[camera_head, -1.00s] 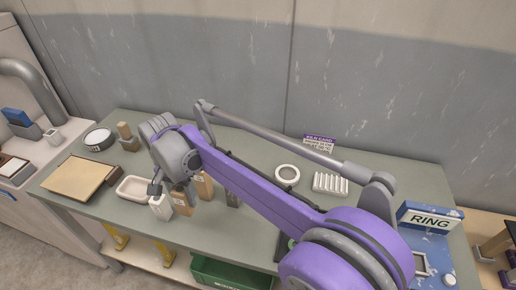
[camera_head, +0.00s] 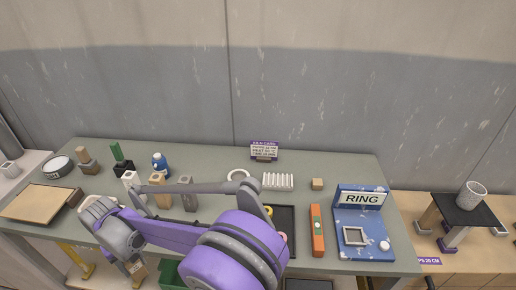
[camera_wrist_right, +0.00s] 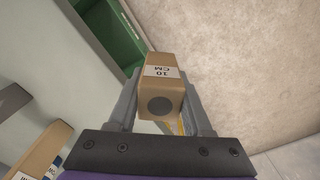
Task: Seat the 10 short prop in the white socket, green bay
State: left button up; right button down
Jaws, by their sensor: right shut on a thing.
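The 10 short prop is a tan block with a label reading "10 CM" and a dark round spot on its end (camera_wrist_right: 161,88). My right gripper (camera_wrist_right: 160,105) is shut on it, with one finger on each side. In the head view the right gripper (camera_head: 134,266) is low, by the table's front edge, partly hidden by my arm. The prop (camera_head: 138,273) shows small there. I cannot make out a white socket in a green bay for certain; a small white square piece (camera_head: 499,230) stands at the far right. My left gripper is not in view.
A white block (camera_head: 130,179), a tan block (camera_head: 161,197) and a grey block (camera_head: 187,196) stand on the table (camera_head: 335,170) behind my arm. A green bin (camera_head: 168,274) is below. A black slab (camera_head: 452,212) on props carries a cup (camera_head: 471,195) at right.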

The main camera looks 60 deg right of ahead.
aim_at(485, 260)
jog(key=k+l, duration=0.35)
jog(key=k, duration=0.2)
jog(key=k+l, duration=0.35)
jog(key=k, duration=0.25)
jog(key=k+l, duration=0.4)
jog(key=k, duration=0.15)
jog(key=k+l, duration=0.35)
jog(key=k, duration=0.2)
jog(key=k+l, duration=0.35)
jog(key=k, duration=0.2)
jog(key=k+l+z, duration=0.15)
jog(key=z, duration=0.3)
jog(key=k+l+z, duration=0.2)
jog(key=z, duration=0.2)
jog(key=i+l+z, duration=0.1)
jog(key=i+z, duration=0.35)
